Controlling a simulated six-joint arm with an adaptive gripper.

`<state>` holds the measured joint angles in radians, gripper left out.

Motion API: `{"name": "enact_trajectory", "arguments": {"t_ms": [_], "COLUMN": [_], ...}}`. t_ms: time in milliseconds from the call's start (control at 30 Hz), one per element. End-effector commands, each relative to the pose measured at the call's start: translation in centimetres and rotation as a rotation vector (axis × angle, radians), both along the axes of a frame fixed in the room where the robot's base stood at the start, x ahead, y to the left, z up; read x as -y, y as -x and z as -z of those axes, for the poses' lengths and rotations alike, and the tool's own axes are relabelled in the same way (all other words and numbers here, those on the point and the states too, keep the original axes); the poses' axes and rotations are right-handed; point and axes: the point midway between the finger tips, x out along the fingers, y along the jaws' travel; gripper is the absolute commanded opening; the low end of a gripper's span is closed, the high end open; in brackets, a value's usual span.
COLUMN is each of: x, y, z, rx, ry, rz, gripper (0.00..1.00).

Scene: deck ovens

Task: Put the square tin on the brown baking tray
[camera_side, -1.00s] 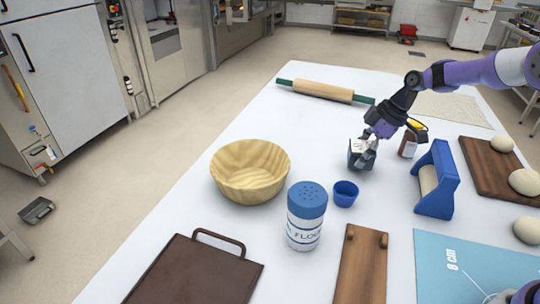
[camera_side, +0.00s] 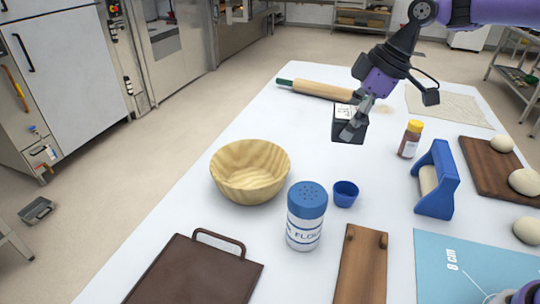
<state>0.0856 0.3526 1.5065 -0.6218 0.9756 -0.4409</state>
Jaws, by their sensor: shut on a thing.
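The square tin (camera_side: 343,128) is dark with a pale label on top. My gripper (camera_side: 356,122) is shut on it and holds it above the white table, near the rolling pin. The gripper's fingers hide part of the tin's right side. The brown baking tray (camera_side: 195,272) lies flat at the front left of the table, with a raised handle loop at its back edge. Its front is cut off by the picture edge. Its surface looks empty.
A wooden bowl (camera_side: 250,171), a flour shaker (camera_side: 306,216) and a small blue cup (camera_side: 345,194) stand between tin and tray. A yellow-capped jar (camera_side: 410,139), blue stand (camera_side: 437,180) and dough board (camera_side: 492,172) are right. A rolling pin (camera_side: 318,90) lies behind.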

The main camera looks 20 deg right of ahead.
Motion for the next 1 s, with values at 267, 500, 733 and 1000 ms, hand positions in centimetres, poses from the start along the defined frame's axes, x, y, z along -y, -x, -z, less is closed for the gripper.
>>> {"name": "enact_trajectory", "arguments": {"t_ms": [267, 500, 733, 1000], "x": [-4.2, -12.0, -23.0, -30.7], "y": [0.6, 2.8, 9.6, 18.5], "z": [-1.2, -1.2, -1.2, -1.2], "rx": [0.000, 0.001, 0.001, 0.004], "ry": [0.004, 0.004, 0.006, 0.003], "rz": [-0.071, -0.200, -0.404, -0.580], "gripper": [0.21, 0.21, 0.21, 0.21]}}
